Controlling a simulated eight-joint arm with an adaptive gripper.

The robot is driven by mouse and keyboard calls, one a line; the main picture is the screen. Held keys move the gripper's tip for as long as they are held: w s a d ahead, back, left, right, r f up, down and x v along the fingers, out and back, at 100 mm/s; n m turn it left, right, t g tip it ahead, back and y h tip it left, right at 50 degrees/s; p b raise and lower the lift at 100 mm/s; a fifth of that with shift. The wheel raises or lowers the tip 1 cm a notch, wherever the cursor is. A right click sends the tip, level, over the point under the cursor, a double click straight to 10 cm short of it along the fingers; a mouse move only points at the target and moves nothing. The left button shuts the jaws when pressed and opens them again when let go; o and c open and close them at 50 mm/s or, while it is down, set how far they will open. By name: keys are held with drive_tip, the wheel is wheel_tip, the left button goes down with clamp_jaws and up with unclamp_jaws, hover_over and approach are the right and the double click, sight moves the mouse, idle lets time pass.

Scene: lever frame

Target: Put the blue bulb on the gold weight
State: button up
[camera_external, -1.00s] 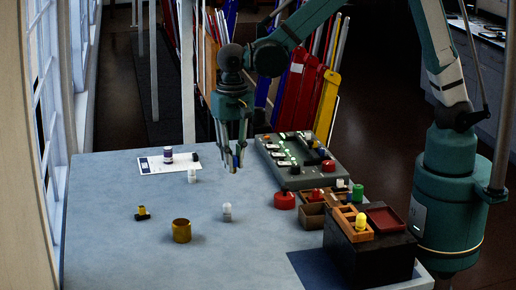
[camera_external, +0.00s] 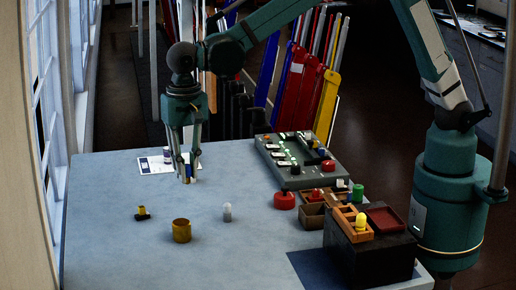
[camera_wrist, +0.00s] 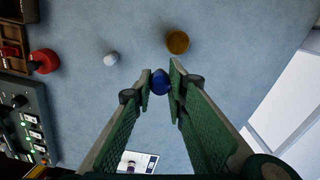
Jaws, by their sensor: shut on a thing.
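My gripper (camera_external: 187,179) hangs above the back left part of the table. In the wrist view its fingers (camera_wrist: 160,88) are closed on the blue bulb (camera_wrist: 160,82), which sits between the tips. In the external view the bulb (camera_external: 186,172) is mostly hidden by the fingers. The gold weight (camera_external: 181,231) is a short cylinder standing on the table, in front of the gripper and apart from it. It also shows in the wrist view (camera_wrist: 177,42), beyond the fingertips.
A clear white bulb (camera_external: 227,212) stands right of the weight. A small black-and-yellow thing (camera_external: 142,213) lies left of it. A white card (camera_external: 153,164) lies behind. A panel (camera_external: 297,160), red button (camera_external: 284,201) and boxes stand right. The table around the weight is clear.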

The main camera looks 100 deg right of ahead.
drive_tip(key=w+a, duration=0.1)
drive_tip(key=a, duration=0.1)
drive_tip(key=w+a+r, duration=0.1)
drive_tip(key=a, duration=0.1)
drive_tip(key=shift+w, duration=0.4)
hover_over(181, 222)
drive_tip(key=shift+f, duration=3.1)
drive_tip(key=shift+f+p, duration=0.3)
drive_tip(key=shift+f, duration=1.55)
drive_tip(key=shift+f, duration=0.25)
drive_tip(key=o, duration=0.8)
drive_tip(key=shift+r, duration=0.1)
drive_tip(key=shift+c, duration=0.2)
